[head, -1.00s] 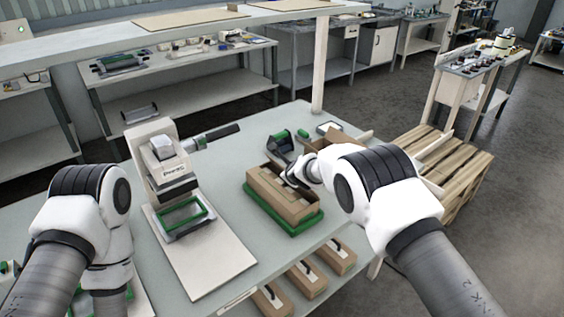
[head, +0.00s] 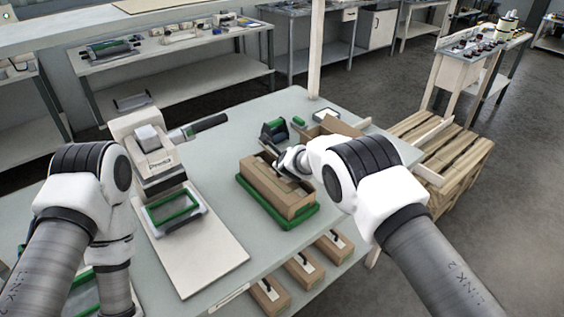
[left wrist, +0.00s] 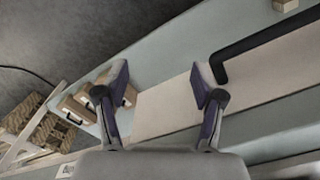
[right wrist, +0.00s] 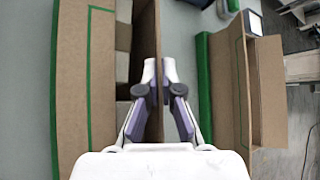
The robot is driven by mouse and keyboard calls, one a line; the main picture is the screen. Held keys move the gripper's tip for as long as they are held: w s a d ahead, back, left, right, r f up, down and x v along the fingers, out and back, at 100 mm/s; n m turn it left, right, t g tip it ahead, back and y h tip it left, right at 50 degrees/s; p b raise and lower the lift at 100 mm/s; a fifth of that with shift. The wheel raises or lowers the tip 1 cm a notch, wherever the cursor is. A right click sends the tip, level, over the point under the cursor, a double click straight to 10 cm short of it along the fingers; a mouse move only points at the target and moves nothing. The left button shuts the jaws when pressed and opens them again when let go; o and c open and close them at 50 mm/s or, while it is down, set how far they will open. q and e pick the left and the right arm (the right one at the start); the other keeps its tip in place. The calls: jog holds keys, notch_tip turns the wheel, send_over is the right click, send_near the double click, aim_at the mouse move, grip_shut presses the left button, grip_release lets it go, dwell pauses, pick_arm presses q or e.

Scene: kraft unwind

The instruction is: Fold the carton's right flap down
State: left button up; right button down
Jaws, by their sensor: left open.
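The brown carton (head: 270,192) sits in a green-rimmed tray (head: 294,222) on the grey table. My right gripper (head: 288,166) is at the carton's far right side; its fingertips are hard to make out there. In the right wrist view, my right gripper (right wrist: 160,72) has its fingers close together on either side of an upright cardboard flap (right wrist: 146,32). A wide panel (right wrist: 84,90) with a green outline lies left of the dark carton opening. My left gripper (left wrist: 160,78) is open and empty in the left wrist view, above the table area; the head view hides its fingers.
A white machine (head: 150,150) with a green frame stands left of the carton, on a pale board (head: 195,255). A black-and-green dispenser (head: 273,133) and an open cardboard box (head: 330,128) stand behind the carton. Boxes with handles (head: 303,270) sit below the table; a wooden pallet (head: 440,150) is at right.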

jog(key=shift+s+a+f+n+t+h+b, duration=0.3)
jog(key=shift+f+t+b, duration=0.1)
jog(key=shift+f+b, duration=0.15)
jog(key=c, duration=1.4)
grip_release()
jog(key=shift+w, duration=0.1)
jog(key=shift+c, duration=0.2)
jog(key=shift+o, duration=0.4)
jog(key=shift+w+f, duration=0.15)
jog(key=shift+w, duration=0.2)
notch_tip(320, 180, up, 10)
jog(key=shift+f, duration=0.1)
